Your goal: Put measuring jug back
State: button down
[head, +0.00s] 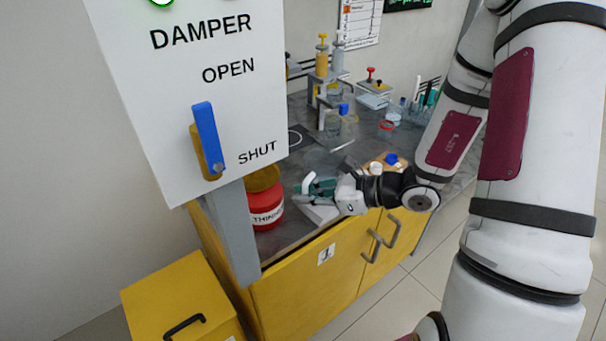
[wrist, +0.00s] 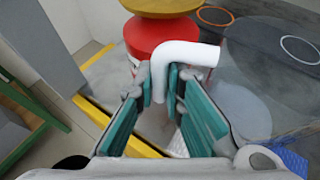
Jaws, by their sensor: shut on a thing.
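My gripper (head: 306,191) is low over the front of the grey bench, beside the red tin. In the wrist view its teal fingers (wrist: 172,95) are closed on a white bent handle (wrist: 163,68), which appears to be the measuring jug's. The handle rises between the fingers and turns right at its top. In the head view the handle (head: 309,181) shows just above the fingers. The jug's body is hard to make out; a pale grey round shape lies right of the fingers, and I cannot tell if it is the jug or a bench mark.
A red tin (head: 266,212) marked THINN stands close to the gripper's left. A damper panel (head: 185,85) with a blue lever hangs at the front left. Pump bottles (head: 322,60) and glassware stand at the back. Yellow cabinets (head: 310,290) are below the bench.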

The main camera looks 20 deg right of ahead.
aim_at(332, 165)
jog(key=w, duration=0.5)
jog(key=w+f, duration=0.1)
jog(key=w, duration=0.4)
jog(key=w+a, duration=0.1)
jog(key=w, duration=0.4)
jog(key=shift+w+a+f, duration=0.1)
jog(key=shift+w+f, duration=0.15)
jog(key=shift+w, duration=0.05)
jog(key=shift+f, duration=1.75)
jog(key=shift+f+b, duration=0.15)
jog(key=shift+b, duration=0.2)
jog(key=c, duration=1.7)
grip_release()
jog(key=shift+r, duration=0.2)
jog(key=p+v, duration=0.1)
jog(key=v, duration=1.1)
jog(key=shift+s+f, duration=0.1)
